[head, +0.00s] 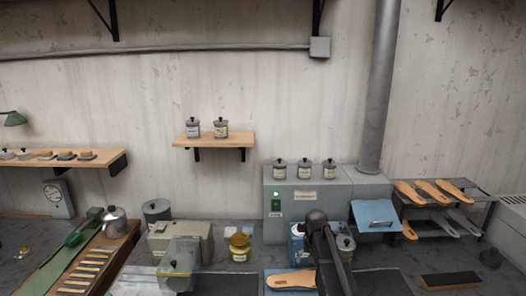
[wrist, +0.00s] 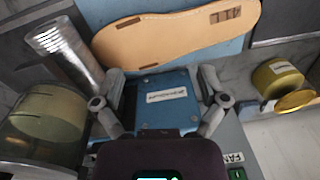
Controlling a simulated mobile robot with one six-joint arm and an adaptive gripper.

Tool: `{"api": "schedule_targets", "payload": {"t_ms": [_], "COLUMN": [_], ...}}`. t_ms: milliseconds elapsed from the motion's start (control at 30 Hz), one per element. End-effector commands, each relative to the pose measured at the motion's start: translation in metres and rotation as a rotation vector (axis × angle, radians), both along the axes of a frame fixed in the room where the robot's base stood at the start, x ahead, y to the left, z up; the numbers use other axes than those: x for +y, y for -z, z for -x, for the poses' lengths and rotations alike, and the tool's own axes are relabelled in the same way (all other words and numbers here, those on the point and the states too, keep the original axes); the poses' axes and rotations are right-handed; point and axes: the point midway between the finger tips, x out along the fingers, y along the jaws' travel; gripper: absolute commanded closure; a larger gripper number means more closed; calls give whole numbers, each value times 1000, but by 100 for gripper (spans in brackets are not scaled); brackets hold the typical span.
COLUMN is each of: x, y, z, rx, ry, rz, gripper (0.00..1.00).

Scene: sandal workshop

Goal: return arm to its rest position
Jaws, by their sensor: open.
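My arm (head: 325,250) rises in front of the bench in the head view, right of the middle; its fingers cannot be made out there. In the wrist view my gripper (wrist: 160,82) is open, with its two fingers spread apart. A blue labelled box (wrist: 165,100) shows between and beyond the fingers; I cannot tell how far below them it is. Nothing is seen held. A tan sandal sole (wrist: 175,38) lies past the fingertips on a blue surface; a tan sole (head: 290,279) also shows on a blue mat left of my arm in the head view.
A yellow tin (head: 240,246) stands left of my arm; a yellow tin also shows at right in the wrist view (wrist: 280,80). A grey cabinet (head: 330,190) with jars stands behind. A rack (head: 440,193) of soles is at right. Air above the bench is clear at left.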

Motion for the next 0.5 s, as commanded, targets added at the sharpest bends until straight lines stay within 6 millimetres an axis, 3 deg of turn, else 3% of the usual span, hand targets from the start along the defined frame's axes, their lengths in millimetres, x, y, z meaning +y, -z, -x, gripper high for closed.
{"api": "schedule_targets", "payload": {"t_ms": [233,500], "x": [0,0], "y": [13,32], "z": [62,164], "rx": [1,3], "ry": [-36,-102], "rz": [13,34], "gripper": [8,8]}}
